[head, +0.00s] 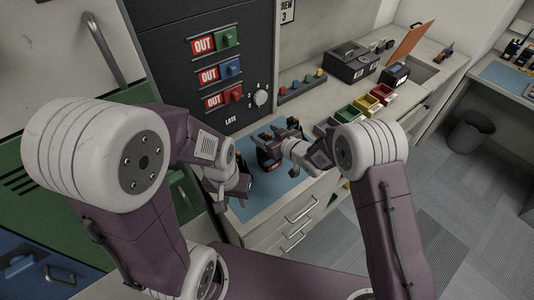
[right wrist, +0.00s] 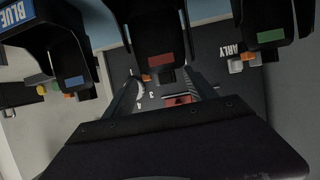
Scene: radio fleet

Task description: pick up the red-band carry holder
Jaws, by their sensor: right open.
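In the right wrist view, the red-band carry holder (right wrist: 158,30) is black with a red patch, at the top middle between two similar holders. My right gripper (right wrist: 165,85) is open; its two fingers point toward the red-band holder, with nothing clearly between them. In the head view my right gripper (head: 287,143) is over the blue mat, beside a dark holder (head: 266,156) with a red label. The arm partly hides the group. My left gripper (head: 243,187) is at the mat's left edge, apart from the holders; its jaws are too small to read.
A blue-marked holder (right wrist: 60,50) and a green-marked holder (right wrist: 270,25) flank the red-band one closely. The blue mat (head: 268,194) has bare room in front. Coloured bins (head: 365,104) and a black box (head: 350,64) stand farther right. A dark panel (head: 190,20) rises behind.

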